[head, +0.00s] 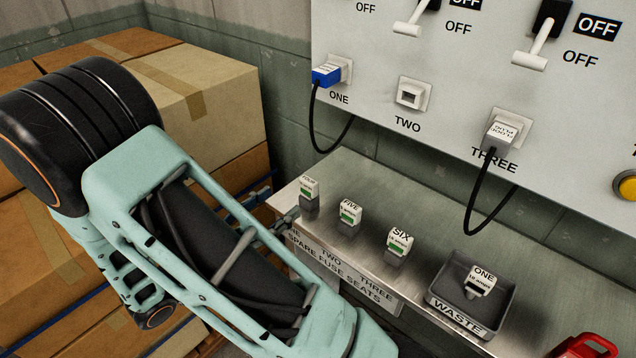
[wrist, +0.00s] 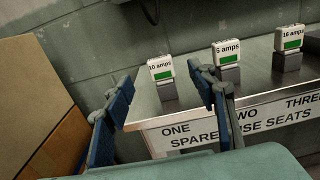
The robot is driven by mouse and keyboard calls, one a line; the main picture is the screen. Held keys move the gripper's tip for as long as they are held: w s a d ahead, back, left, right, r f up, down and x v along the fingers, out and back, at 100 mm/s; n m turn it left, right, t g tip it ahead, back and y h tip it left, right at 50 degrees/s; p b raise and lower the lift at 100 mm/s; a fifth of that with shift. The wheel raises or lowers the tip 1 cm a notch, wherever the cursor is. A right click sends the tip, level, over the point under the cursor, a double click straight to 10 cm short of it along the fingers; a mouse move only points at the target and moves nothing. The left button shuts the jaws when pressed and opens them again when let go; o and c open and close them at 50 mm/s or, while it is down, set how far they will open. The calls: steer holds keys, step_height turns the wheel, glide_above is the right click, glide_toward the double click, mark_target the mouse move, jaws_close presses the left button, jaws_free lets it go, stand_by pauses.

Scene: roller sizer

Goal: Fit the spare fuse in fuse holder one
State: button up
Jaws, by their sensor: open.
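On the panel, position ONE (head: 328,73) has a blue plug (head: 325,75) with a black cable; I cannot tell whether a fuse holder lies behind it. Three white fuses with green patches stand on grey seats on the shelf. The leftmost spare fuse (head: 309,187) reads 10 amps in the wrist view (wrist: 160,68), above the word ONE. A fuse marked ONE (head: 481,280) lies in the waste tray (head: 462,320). My gripper (wrist: 160,82) is open and empty, its blue-padded fingers framing the leftmost fuse, apart from it.
Socket TWO (head: 411,94) looks empty. A grey plug (head: 501,131) with a cable hangs at THREE. White-handled switches (head: 531,60) read OFF above. Cardboard boxes (head: 215,95) stand at left. The shelf (head: 355,170) is bare behind the fuses. A red object (head: 585,347) is at lower right.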

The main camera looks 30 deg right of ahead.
mark_target(305, 183)
steer(key=x, duration=1)
steer(key=shift+w+d+f, duration=0.25)
steer(key=c, duration=1.1)
steer(key=shift+r, duration=0.1)
